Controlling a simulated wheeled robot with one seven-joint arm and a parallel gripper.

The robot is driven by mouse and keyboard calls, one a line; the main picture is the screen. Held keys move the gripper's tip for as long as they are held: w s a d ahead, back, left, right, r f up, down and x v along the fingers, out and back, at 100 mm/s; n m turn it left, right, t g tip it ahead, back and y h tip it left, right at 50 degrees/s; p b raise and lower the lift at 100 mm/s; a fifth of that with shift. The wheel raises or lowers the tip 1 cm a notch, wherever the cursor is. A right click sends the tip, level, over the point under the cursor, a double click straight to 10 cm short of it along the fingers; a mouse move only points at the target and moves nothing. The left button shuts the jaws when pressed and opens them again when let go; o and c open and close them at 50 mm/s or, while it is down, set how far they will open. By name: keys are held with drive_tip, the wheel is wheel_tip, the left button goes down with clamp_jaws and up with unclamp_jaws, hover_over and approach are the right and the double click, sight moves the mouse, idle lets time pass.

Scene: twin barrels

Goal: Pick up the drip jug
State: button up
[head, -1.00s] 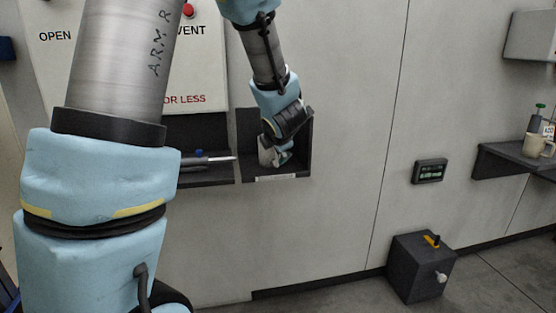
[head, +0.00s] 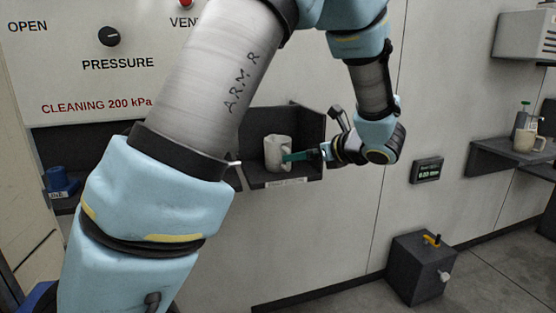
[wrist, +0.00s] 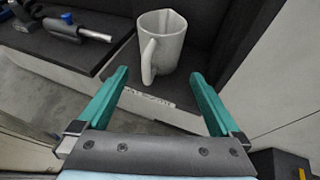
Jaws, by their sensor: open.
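The drip jug, a pale grey jug with a handle and a pouring lip (head: 277,152), stands upright on a dark wall shelf (head: 290,182) with a label on its front edge. My gripper (head: 291,157) is at the jug's right in the head view, with its teal fingers pointing left towards it. In the wrist view the jug (wrist: 166,42) is ahead, its handle turned towards the gripper. The two fingers (wrist: 158,90) are spread apart with nothing between them. The jug stands just beyond the fingertips in the wrist view; contact cannot be told in the head view.
The shelf has raised dark walls behind and beside the jug. A grey nozzle tool (wrist: 75,28) lies on the neighbouring shelf. A dark box (head: 422,270) is on the floor.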

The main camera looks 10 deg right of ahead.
sight(281, 156)
drive_tip(key=p+x, duration=0.1)
drive_tip(key=x, duration=0.5)
drive_tip(key=shift+w, duration=0.1)
drive_tip(key=p+x, duration=0.1)
drive_tip(key=x, duration=0.3)
drive_tip(key=shift+w+a+f+p, duration=0.15)
drive_tip(key=shift+f+p, duration=0.05)
drive_tip(key=shift+p, duration=0.15)
drive_tip(key=c, duration=1.1)
drive_tip(key=shift+r, duration=0.1)
